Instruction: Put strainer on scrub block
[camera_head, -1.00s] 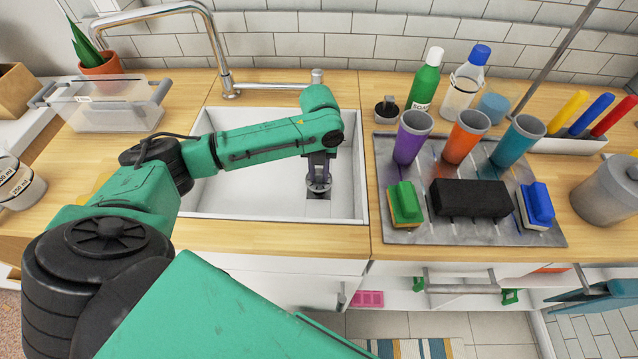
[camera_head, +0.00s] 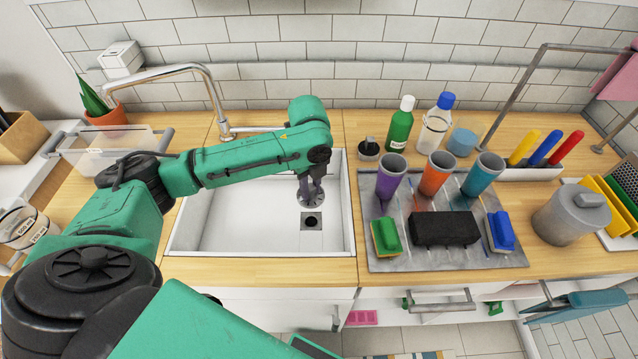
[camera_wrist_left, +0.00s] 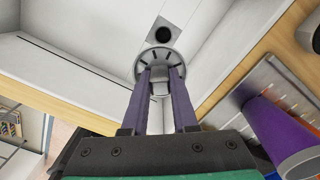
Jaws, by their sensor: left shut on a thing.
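The strainer (camera_head: 311,199) is a round grey slotted disc. My left gripper (camera_head: 311,188) is shut on it and holds it above the drain hole (camera_head: 311,221) in the white sink. In the left wrist view, the strainer (camera_wrist_left: 160,62) sits between the tips of my purple fingers (camera_wrist_left: 160,78), apart from the drain. A black block (camera_head: 445,229), likely the scrub block, lies on the grey tray at the right, between a green-and-yellow sponge (camera_head: 386,236) and a blue-and-white sponge (camera_head: 500,232). Its top is bare. My right gripper is out of view.
Purple (camera_head: 391,176), orange (camera_head: 436,173) and teal (camera_head: 483,174) cups stand on the grey tray (camera_head: 400,262) behind the block. The sink rim (camera_head: 349,225) lies between strainer and tray. The faucet (camera_head: 215,95) arches behind the arm; bottles stand farther back.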

